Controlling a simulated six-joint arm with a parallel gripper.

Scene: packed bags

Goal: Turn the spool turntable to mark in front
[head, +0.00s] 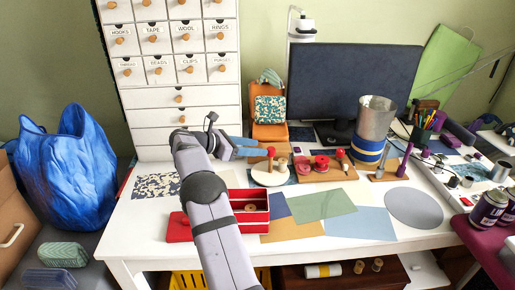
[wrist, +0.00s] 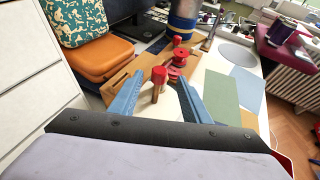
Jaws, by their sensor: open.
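The spool turntable (head: 262,178) is a round white disc on the table, in front of the orange bag. A red-topped peg (head: 271,152) and a wooden spool (head: 282,163) stand on it. My gripper (head: 264,147) is at its back left, its blue fingers apart. In the wrist view the red-topped peg (wrist: 158,77) shows between the open fingers (wrist: 158,84), with gaps on both sides and no visible contact. Part of the turntable is hidden behind the fingers and my wrist in that view. I cannot make out a mark on it.
A wooden board (head: 318,174) with red pieces stands close on the right. A red box (head: 248,198) is in front. The orange bag (head: 270,130) and monitor (head: 352,85) stand behind, white drawers (head: 180,118) at the left. Flat coloured sheets (head: 322,205) cover the table front.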

